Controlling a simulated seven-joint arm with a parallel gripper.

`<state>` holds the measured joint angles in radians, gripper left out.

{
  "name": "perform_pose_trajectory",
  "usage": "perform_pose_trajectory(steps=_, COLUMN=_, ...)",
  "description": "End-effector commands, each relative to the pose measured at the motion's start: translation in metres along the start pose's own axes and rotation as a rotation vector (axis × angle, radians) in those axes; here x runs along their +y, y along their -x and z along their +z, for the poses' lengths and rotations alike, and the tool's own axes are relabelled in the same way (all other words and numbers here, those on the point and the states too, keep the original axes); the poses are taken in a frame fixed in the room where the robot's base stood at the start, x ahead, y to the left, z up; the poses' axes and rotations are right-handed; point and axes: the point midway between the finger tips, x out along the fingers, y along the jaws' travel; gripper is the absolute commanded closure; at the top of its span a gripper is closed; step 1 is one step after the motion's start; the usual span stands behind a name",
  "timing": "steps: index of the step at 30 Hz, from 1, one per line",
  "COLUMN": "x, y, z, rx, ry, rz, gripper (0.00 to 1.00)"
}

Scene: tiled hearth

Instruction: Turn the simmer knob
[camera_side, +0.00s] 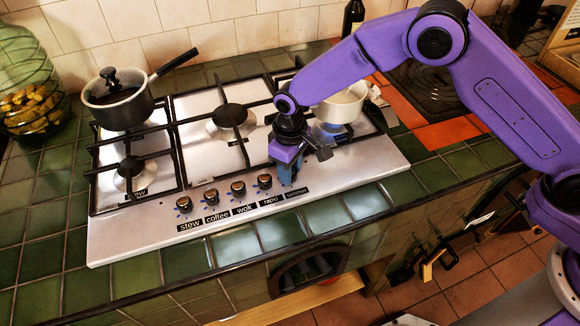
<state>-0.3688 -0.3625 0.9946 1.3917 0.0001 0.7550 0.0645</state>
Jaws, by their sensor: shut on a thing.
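The stove (130,233) is a steel gas hob set in green tiles. Along its front edge is a row of knobs with labels; I read stew, coffee, wok, rapid and, at the right end, what looks like simmer (297,193). My gripper (287,181) points down at the right end of this row, just above the last label. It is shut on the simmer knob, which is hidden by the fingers. The rapid knob (264,181) sits just left of my gripper, apart from it. How far the simmer knob is turned cannot be seen.
A lidded pot (118,108) stands on the back left burner, its handle pointing right. A white pot (342,103) stands behind my gripper, with a blue flame under it. A glass jar (30,85) is at far left and a dark bottle (353,18) at the back.

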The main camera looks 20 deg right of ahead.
Motion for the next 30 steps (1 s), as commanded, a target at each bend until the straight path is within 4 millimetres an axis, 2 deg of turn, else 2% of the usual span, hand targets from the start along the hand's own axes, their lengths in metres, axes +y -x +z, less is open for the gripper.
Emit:
perform_pose_trajectory(steps=18, x=0.0, y=0.0007, z=0.0003, rx=-0.002, ry=0.54, rz=0.0, gripper=0.95)
perform_pose_trajectory(steps=30, x=0.0002, y=0.0008, z=0.0003, rx=-0.002, ry=0.709, rz=0.0, gripper=0.95)
